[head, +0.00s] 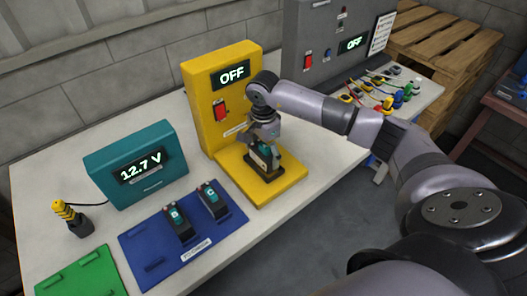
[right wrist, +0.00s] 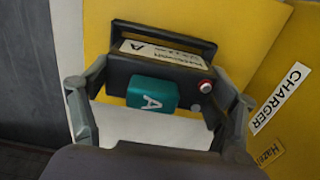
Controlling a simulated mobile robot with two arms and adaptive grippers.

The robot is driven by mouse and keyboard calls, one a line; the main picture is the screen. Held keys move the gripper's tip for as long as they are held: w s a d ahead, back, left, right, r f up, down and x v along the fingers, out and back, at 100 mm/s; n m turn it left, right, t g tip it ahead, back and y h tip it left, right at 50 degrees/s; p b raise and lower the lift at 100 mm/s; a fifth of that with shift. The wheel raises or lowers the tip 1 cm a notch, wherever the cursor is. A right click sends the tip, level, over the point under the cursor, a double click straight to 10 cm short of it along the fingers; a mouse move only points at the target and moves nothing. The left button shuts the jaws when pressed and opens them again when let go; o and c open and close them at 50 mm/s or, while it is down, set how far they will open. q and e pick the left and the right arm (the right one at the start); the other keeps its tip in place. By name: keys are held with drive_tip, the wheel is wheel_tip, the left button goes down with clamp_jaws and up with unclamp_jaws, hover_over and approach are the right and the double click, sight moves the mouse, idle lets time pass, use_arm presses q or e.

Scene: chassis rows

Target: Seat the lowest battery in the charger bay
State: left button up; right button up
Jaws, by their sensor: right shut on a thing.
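The yellow charger (head: 205,108) stands on the table, its display reading OFF above a red switch (head: 221,110). Its flat base holds the dark bay (head: 262,186). My right gripper (head: 264,142) is shut on battery A (head: 264,160), a dark block with a teal part marked A (right wrist: 151,95), at the bay. The fingers grip its two sides in the right wrist view. I cannot tell whether the battery is fully down in the bay. Battery B (head: 180,224) and battery C (head: 212,201) stand on the blue tray (head: 142,240). My left gripper is out of view.
A teal meter (head: 140,168) reading 12.7 V stands left of the charger, with a yellow-handled probe (head: 68,215) beside it. A green mat (head: 80,275) lies front left. A grey panel (head: 310,50) with cables stands behind my right arm.

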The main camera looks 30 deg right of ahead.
drive_tip(key=shift+f, duration=0.1)
drive_tip(key=shift+f+b, duration=0.45)
drive_tip(key=shift+b, duration=0.05)
drive_tip(key=shift+f+b, duration=0.35)
drive_tip(key=o, duration=1.4)
drive_tip(key=shift+c, duration=0.2)
drive_tip(key=o, duration=0.3)
drive_tip(key=shift+o, duration=0.2)
wheel_tip(320, 180, up, 12)
drive_tip(key=shift+r, duration=0.1)
